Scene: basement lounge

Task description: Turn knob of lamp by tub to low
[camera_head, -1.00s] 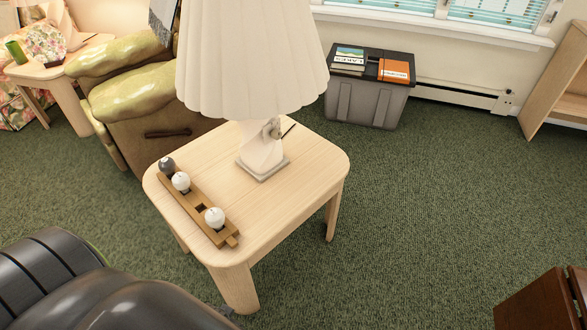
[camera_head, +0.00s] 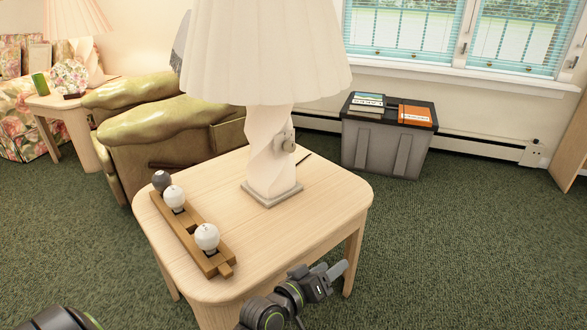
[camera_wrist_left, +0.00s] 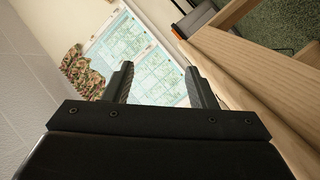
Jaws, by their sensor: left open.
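The lamp (camera_head: 270,165) stands on a wooden side table (camera_head: 323,205), with a white pleated shade, a twisted white body and a square base. The grey tub (camera_head: 383,148) with a black lid stands behind and to the right. My left gripper (camera_head: 333,272) is in front of the table's right front edge, lower than the knob and apart from the lamp. Its fingers (camera_wrist_left: 160,88) are open and empty in the left wrist view. My right gripper is out of view.
A wooden rack (camera_head: 213,258) with white and dark bulb-like pieces lies on the table's left side. A thin dark stick (camera_head: 305,159) lies behind the lamp. Books (camera_head: 415,116) rest on the tub. A green armchair (camera_head: 150,125) is behind. Carpet at right is clear.

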